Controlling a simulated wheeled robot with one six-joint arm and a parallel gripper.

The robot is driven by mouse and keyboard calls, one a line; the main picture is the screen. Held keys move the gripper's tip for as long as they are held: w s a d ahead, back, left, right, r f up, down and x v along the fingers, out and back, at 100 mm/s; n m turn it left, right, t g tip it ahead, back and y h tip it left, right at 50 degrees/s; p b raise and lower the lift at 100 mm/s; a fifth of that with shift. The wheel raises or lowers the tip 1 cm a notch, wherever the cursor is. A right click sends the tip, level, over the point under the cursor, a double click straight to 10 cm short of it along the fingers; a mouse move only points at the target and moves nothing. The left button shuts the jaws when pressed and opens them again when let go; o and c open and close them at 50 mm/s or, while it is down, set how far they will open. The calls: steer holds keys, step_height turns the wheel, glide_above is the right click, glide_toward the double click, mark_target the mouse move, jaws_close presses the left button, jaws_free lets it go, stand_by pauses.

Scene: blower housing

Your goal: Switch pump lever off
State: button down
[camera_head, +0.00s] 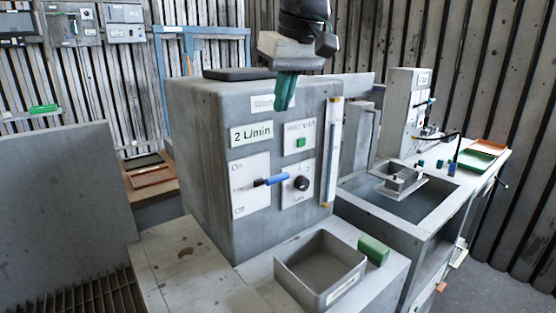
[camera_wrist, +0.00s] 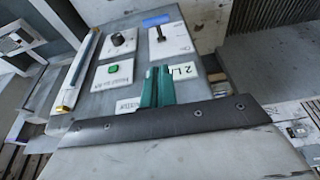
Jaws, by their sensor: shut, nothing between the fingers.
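The pump lever (camera_head: 271,180) has a blue handle and sits on a white plate (camera_head: 250,186) marked On at the top and Off at the bottom. The handle sticks out from the middle of the plate, towards the right. The lever also shows in the wrist view (camera_wrist: 157,22) near the top, with its blue end. My gripper (camera_head: 284,104) has green fingers and is shut and empty. It hangs in front of the upper part of the grey housing (camera_head: 205,160), above the lever and apart from it. In the wrist view the fingers (camera_wrist: 157,75) point towards the panel.
A black knob (camera_head: 301,183) and a green button (camera_head: 300,142) are right of the lever. A "2 L/min" label (camera_head: 251,133) is above it. A vertical gauge tube (camera_head: 332,150) stands at the panel's right edge. An open grey bin (camera_head: 321,268) and a green block (camera_head: 373,250) stand below.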

steer(key=shift+a, duration=0.1)
steer(key=shift+w, duration=0.1)
glide_above(277, 176)
steer(key=w, duration=0.2)
steer(key=f, duration=0.9)
steer(key=shift+s+a, duration=0.15)
steer(key=shift+a, duration=0.25)
steer(key=f, duration=0.2)
steer(key=s+f, duration=0.1)
steer(key=shift+d+f, duration=0.3)
steer(key=shift+d, duration=0.1)
steer(key=shift+s+f, duration=0.15)
steer(key=shift+f, duration=0.05)
steer(key=shift+s, duration=0.1)
